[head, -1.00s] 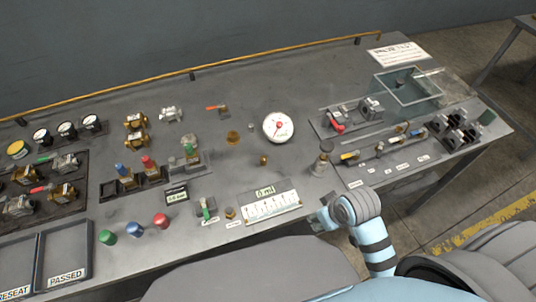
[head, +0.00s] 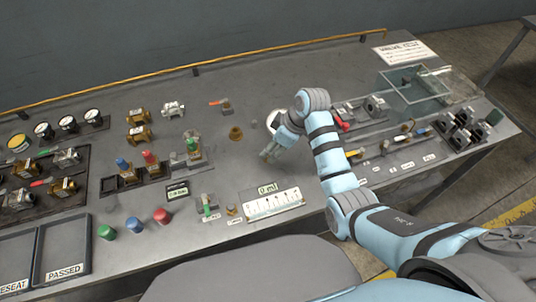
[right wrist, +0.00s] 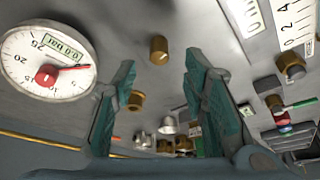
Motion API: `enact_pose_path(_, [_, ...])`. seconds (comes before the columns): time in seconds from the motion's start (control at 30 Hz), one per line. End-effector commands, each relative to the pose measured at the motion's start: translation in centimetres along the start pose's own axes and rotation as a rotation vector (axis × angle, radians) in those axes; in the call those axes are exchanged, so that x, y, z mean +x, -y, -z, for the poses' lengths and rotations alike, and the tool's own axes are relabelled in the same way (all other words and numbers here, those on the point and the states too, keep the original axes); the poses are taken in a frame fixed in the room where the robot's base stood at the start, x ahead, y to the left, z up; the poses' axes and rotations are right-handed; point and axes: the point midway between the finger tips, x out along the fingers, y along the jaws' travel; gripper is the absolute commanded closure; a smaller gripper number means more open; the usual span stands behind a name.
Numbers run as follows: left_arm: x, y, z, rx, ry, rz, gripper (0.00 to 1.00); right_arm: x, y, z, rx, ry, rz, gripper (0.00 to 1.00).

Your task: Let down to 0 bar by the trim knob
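My right gripper (head: 270,153) is over the middle of the bench, pointing down beside the gauge. In the right wrist view the gripper (right wrist: 158,88) is open and empty. A small brass knob (right wrist: 159,49) shows in the gap between its fingers, apart from both; in the head view the gripper hides it. The white round gauge (right wrist: 46,62) has a red hub and needle, and its small display seems to read 0.0 bar. In the head view the gauge (head: 273,119) is mostly covered by my arm. I cannot read which knob is marked as trim. My left gripper is not in view.
Another brass knob (head: 231,210) stands by a green-handled valve (head: 207,206) and a white scale plate (head: 273,203). Valves with coloured caps (head: 150,160) stand to the left. A clear box (head: 412,92) stands at the back right.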

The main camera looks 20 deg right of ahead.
Motion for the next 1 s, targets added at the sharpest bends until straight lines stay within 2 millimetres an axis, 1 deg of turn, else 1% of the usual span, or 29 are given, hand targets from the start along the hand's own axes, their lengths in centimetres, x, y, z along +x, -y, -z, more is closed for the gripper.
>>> enact_pose_path(0.03, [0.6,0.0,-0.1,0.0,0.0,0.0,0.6,1.4,0.0,-0.1,0.001,0.001,0.002,0.6])
enact_pose_path(0.1, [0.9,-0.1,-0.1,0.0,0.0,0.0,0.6,2.8,0.0,-0.1,0.0,0.001,0.001,0.6])
enact_pose_path(0.2, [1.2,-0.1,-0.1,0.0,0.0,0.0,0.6,4.0,0.0,-0.1,0.001,0.001,0.0,0.6])
enact_pose_path(0.3, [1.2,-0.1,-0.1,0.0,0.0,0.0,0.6,4.5,0.0,-0.1,0.001,0.001,-0.002,0.6])
enact_pose_path(0.53, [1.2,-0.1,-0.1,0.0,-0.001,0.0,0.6,4.5,-0.1,-0.1,0.001,0.0,-0.003,0.6])
enact_pose_path(0.7, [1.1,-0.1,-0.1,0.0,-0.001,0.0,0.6,4.5,-0.1,-0.1,0.002,0.0,-0.003,0.88])
enact_pose_path(0.77, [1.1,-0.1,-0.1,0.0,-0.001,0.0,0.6,4.5,-0.1,-0.1,0.002,0.0,-0.003,0.97])
enact_pose_path(0.8, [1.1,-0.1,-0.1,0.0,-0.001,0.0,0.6,4.5,-0.1,-0.1,0.002,0.0,-0.003,1.0])
enact_pose_path(0.9, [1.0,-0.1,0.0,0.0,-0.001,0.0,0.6,4.4,0.0,-0.1,0.004,0.0,-0.003,1.0])
enact_pose_path(1.0, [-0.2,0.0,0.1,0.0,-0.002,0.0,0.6,4.1,0.0,0.1,0.029,0.001,-0.012,1.0])
